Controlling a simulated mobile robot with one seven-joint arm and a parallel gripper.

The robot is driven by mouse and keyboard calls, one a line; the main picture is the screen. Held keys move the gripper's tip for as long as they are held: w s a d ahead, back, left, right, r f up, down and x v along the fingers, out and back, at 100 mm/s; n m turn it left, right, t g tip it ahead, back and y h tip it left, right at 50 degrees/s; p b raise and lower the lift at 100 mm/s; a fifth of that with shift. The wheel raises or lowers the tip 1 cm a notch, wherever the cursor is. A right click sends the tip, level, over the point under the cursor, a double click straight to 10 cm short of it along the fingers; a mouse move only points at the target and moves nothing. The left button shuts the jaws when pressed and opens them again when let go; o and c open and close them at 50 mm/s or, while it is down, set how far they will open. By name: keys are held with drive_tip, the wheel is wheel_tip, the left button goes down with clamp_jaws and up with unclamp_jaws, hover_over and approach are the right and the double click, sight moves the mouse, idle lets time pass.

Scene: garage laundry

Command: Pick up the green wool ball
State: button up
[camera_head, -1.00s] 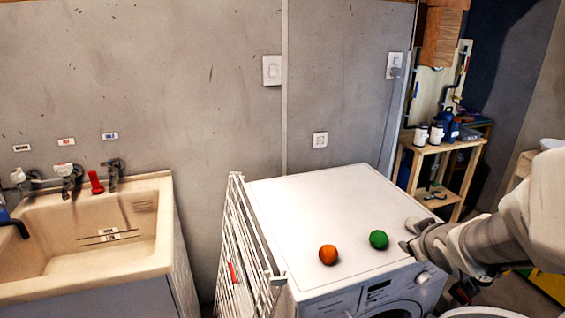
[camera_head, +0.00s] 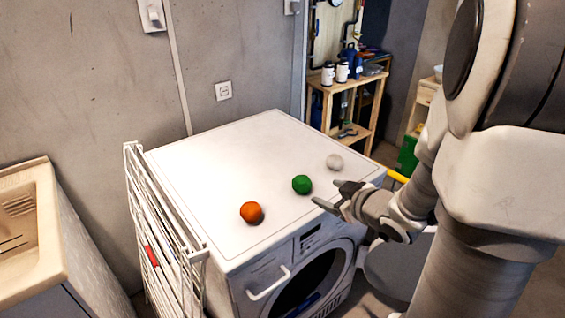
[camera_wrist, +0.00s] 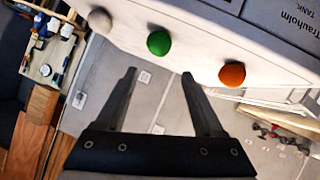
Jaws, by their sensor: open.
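The green wool ball (camera_head: 302,184) lies on the white top of the washing machine (camera_head: 215,160), between an orange ball (camera_head: 251,212) and a whitish ball (camera_head: 334,162). My gripper (camera_head: 328,194) is open and empty, just to the right of the green ball near the machine's front edge. In the wrist view the green ball (camera_wrist: 159,43) shows ahead of my open fingers (camera_wrist: 158,75), roughly between their lines and beyond the tips. The orange ball (camera_wrist: 232,74) is to its right and the whitish ball (camera_wrist: 100,20) to its left.
A white folded drying rack (camera_head: 165,240) stands against the machine's left side. A beige sink (camera_head: 35,230) is at far left. A wooden shelf (camera_head: 350,105) with bottles stands behind at right. The machine top behind the balls is clear.

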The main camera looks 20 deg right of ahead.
sight(304, 182)
drive_tip(key=b+x, duration=0.1)
drive_tip(key=x, duration=0.9)
drive_tip(key=shift+w+f, duration=0.1)
drive_tip(key=shift+f, duration=0.1)
drive_tip(key=x, duration=0.5)
drive_tip(key=shift+w+b, duration=0.4)
drive_tip(key=shift+r, duration=0.1)
drive_tip(key=c, duration=1)
drive_tip(key=shift+r, duration=0.1)
